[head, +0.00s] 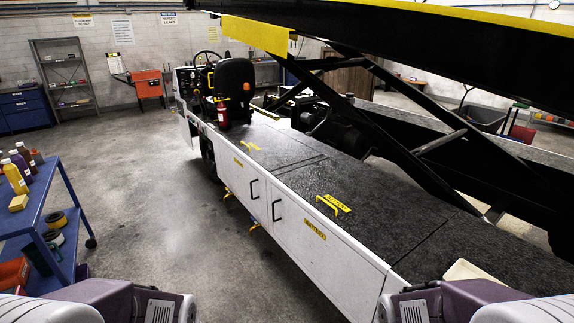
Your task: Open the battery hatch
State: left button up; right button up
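The belt loader's deck has a dark, textured top panel, the battery hatch (300,185), lying flat and shut. A yellow handle (333,204) stands on it beside a yellow label that seems to read BATTERY. Another yellow label (314,230) is on the white side panel below. My two arms show only as purple and grey links at the bottom left and bottom right corners. Neither gripper is in view, and nothing is seen touching the hatch.
The black boom (470,50) and its struts slope over the deck's far side. White side doors with black handles (277,210) face the open floor. A blue cart (40,205) with bottles stands at left. The driver's seat (234,88) is farther back.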

aim_at(390, 225)
jog(key=i+j+u, duration=0.1)
jog(key=i+u, duration=0.2)
jog(key=i, duration=0.55)
jog(key=i+u, duration=0.3)
jog(key=i, duration=0.55)
jog(key=i+l+z, duration=0.15)
jog(key=i+z, duration=0.6)
jog(key=z, duration=0.2)
jog(key=i+j+z, duration=0.1)
jog(key=i+z, duration=0.35)
jog(key=k, duration=0.1)
